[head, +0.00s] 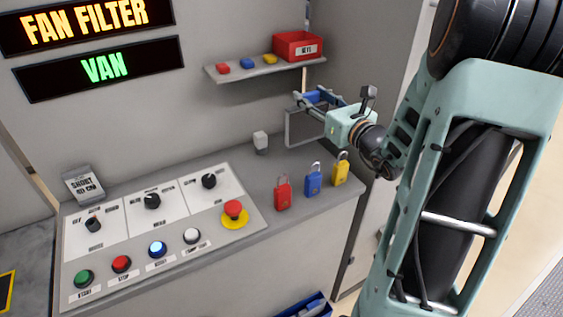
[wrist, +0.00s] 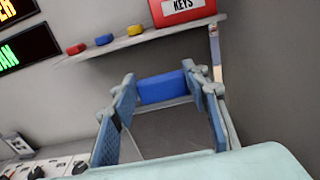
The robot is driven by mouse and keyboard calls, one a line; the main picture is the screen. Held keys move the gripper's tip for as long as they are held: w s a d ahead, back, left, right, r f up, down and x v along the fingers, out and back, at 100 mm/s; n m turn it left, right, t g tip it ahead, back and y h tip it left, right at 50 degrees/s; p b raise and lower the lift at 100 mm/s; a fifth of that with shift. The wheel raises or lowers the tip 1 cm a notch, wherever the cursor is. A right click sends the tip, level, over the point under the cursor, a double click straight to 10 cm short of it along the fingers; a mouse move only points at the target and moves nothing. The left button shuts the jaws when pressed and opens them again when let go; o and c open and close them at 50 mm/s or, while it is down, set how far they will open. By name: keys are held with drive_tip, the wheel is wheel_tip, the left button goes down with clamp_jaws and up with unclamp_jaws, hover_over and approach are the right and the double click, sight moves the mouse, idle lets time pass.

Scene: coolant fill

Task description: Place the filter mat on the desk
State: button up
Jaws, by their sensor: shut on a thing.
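The filter mat (head: 303,128) is a flat grey panel with a lighter rim and a blue grip block (wrist: 162,88) along its upper edge. My gripper (head: 310,99) is shut on that blue block, one finger at each end in the wrist view. The mat hangs below the fingers, in front of the back wall and above the rear of the desk (head: 318,209). In the head view it appears apart from the desk top. Its lower part is partly hidden by my gripper body in the wrist view.
Red, blue and yellow padlocks (head: 313,180) stand on the desk's right part. A control panel (head: 115,262) with knobs and buttons covers its left. A shelf (head: 255,72) with a red keys box (head: 297,46) is above. A small pale block (head: 261,140) sits by the wall.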

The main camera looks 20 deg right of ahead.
drive_tip(key=f, duration=1.1)
drive_tip(key=shift+w+b, duration=0.2)
drive_tip(key=shift+b, duration=0.15)
drive_tip(key=shift+f, duration=0.2)
drive_tip(key=o, duration=1.4)
drive_tip(key=shift+r, duration=0.1)
drive_tip(key=shift+r, duration=0.15)
drive_tip(key=b, duration=0.1)
approach(308, 131)
drive_tip(key=shift+s+d, duration=0.25)
drive_tip(key=shift+s, duration=1)
